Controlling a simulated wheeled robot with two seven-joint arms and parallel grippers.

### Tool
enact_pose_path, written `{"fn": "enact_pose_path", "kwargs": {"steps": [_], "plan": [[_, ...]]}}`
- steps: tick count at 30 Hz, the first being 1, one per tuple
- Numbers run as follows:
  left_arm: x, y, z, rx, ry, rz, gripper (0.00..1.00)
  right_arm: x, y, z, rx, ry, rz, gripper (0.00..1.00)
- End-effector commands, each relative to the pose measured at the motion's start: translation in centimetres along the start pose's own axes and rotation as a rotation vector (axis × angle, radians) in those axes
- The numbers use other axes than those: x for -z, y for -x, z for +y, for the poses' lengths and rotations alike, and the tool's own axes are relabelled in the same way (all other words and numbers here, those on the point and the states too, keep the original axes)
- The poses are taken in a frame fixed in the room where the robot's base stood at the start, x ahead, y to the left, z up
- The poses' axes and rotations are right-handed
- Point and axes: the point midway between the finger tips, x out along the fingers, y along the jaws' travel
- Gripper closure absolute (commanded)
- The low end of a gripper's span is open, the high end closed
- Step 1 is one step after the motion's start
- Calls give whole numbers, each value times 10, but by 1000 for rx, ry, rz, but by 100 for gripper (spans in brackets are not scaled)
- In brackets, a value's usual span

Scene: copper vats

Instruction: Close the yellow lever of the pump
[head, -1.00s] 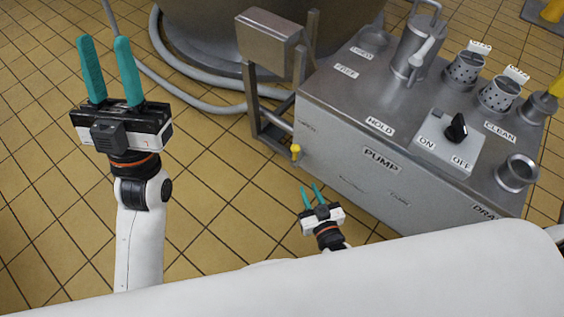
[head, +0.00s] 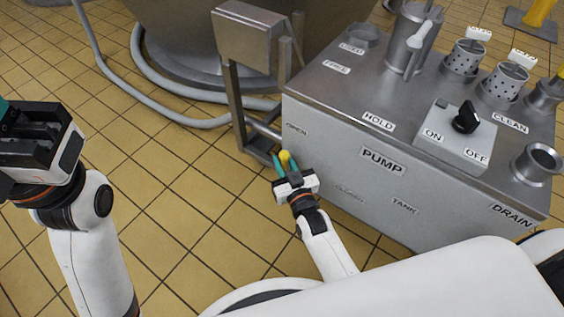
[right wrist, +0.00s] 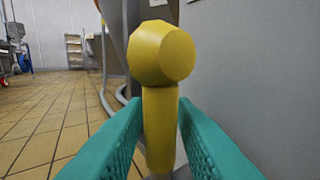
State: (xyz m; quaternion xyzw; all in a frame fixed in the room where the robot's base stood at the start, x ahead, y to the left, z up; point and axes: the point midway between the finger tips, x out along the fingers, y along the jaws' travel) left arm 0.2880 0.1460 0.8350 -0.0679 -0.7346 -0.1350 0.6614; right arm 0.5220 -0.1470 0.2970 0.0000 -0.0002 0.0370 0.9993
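The yellow lever (head: 287,158) is low on the left end of the grey pump (head: 345,185). In the right wrist view the lever (right wrist: 160,100) stands upright, with a thick faceted knob on a narrower stem. My right gripper (head: 285,160) is at the lever, its teal fingers apart with one on each side of the stem. In the right wrist view the open right gripper (right wrist: 160,125) has the knob above its fingertips; I cannot tell if either finger touches the stem. My left gripper (head: 3,106) is at the left edge, its fingers mostly out of frame.
The pump's flat side wall (right wrist: 240,60) is close to the right of my right gripper. A metal stand with a box (head: 245,45) and grey hoses (head: 185,118) are behind the lever. The tiled floor (head: 190,215) to the left is clear.

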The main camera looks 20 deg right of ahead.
Motion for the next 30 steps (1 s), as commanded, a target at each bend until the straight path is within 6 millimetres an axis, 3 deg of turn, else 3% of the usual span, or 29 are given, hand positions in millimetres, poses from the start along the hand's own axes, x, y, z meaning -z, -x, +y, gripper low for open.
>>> {"fn": "enact_pose_path", "kwargs": {"steps": [4, 13, 18, 30], "plan": [[-2, -2, -1, 6, -2, -16, 67, 1, -11, 0, 0, 0, 0, 76], [-2, -4, -1, 7, -2, -18, 67, 0, -13, 0, 0, 0, 1, 76], [-2, -4, -1, 7, -2, -18, 67, 0, -13, 0, 0, 0, 1, 100], [-2, 0, -2, 7, -2, -15, 67, 1, -12, -10, 0, -11, -18, 100]]}}
